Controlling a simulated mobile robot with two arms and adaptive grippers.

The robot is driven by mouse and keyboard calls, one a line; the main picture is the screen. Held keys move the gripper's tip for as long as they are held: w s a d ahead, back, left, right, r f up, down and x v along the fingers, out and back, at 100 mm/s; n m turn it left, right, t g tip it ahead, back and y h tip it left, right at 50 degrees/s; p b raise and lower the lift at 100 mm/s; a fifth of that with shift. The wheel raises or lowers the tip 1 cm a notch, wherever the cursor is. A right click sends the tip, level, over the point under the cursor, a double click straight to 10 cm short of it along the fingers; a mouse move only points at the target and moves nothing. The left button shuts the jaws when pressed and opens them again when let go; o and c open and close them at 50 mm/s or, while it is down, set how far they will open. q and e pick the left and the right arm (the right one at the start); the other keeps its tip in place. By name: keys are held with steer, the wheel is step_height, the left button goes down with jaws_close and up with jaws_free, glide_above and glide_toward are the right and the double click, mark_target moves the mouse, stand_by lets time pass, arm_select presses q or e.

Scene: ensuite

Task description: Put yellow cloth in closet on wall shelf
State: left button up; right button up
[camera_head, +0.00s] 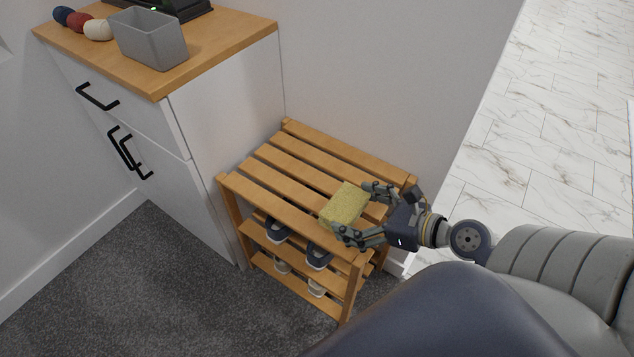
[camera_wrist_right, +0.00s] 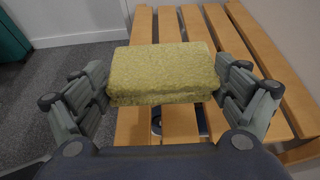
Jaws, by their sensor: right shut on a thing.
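The yellow cloth (camera_head: 345,205) is a folded, fuzzy block at the front right of the slatted wooden rack's top. My right gripper (camera_head: 355,209) has its fingers on two opposite sides of the cloth and is shut on it. In the right wrist view the cloth (camera_wrist_right: 164,72) sits between both fingers, with the slats behind and below it. I cannot tell whether the cloth touches the slats or is just above them. No closet interior or wall shelf can be made out. My left gripper is not in view.
The wooden rack (camera_head: 290,160) holds several shoes (camera_head: 319,254) on its lower levels. A white cabinet (camera_head: 225,110) with a wooden top stands left of it, bearing a grey bin (camera_head: 150,42) and rolled cloths (camera_head: 78,22). Dark carpet (camera_head: 150,280) lies clear in front.

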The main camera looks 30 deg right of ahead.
steer(key=w, duration=0.2)
steer(key=w+d, duration=0.1)
steer(key=w, duration=0.5)
steer(key=shift+d+f, duration=0.3)
steer(key=shift+f, duration=0.1)
steer(key=b, duration=0.1)
glide_above(325, 182)
steer(key=shift+s+f, duration=0.3)
steer(key=shift+f, duration=0.1)
steer(key=shift+w, duration=0.4)
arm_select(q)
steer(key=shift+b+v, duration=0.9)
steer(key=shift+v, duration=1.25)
arm_select(e)
steer(key=shift+f, duration=1.75)
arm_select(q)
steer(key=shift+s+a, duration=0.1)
arm_select(e)
steer(key=shift+f, duration=0.2)
steer(key=o, duration=0.8)
steer(key=shift+c, duration=0.2)
steer(key=shift+r, duration=0.1)
